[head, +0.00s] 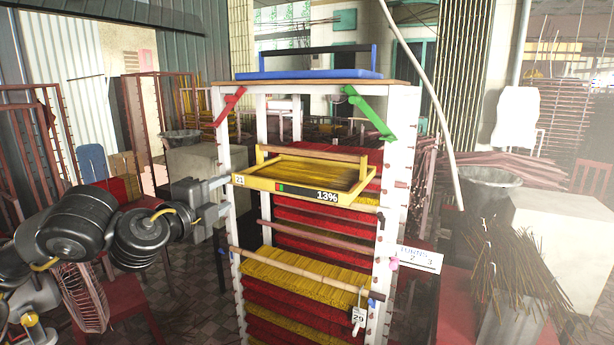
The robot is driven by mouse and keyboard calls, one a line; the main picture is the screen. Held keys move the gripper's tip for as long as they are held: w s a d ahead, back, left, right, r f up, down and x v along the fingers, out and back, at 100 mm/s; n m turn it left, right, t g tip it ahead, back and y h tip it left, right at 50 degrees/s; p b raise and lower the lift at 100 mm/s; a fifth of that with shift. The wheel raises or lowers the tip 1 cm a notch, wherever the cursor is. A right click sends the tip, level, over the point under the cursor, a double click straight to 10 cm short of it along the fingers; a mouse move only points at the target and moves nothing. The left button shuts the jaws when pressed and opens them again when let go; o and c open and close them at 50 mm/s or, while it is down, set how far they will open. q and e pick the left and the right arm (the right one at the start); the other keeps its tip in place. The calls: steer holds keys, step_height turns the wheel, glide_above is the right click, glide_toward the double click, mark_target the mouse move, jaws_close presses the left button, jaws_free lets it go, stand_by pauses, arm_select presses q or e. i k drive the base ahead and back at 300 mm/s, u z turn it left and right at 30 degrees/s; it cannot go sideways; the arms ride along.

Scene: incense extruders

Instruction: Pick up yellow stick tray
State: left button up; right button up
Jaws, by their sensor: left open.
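The yellow stick tray (262,185) sits level in the upper part of a white-posted rack (389,245). It has a raised rail along its back, a "21" tag at its left front corner and a "13%" label on its front edge. Yellow sticks lie inside it. My left gripper (224,196) is at the rack's left post, just left of the tray's left front corner. Its two fingers are apart, one above the other, with nothing seen between them. I cannot tell whether they touch the post or tray. My right gripper is not in view.
A blue tray (310,75) with a dark rail stands on the rack's top. A red bracket (229,106) and a green bracket (370,114) are at its upper corners. Layers of red and yellow sticks (300,272) fill the rack lower down. A fan (82,297) stands at left.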

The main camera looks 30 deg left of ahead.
mark_target(320, 179)
steer(key=i, duration=1)
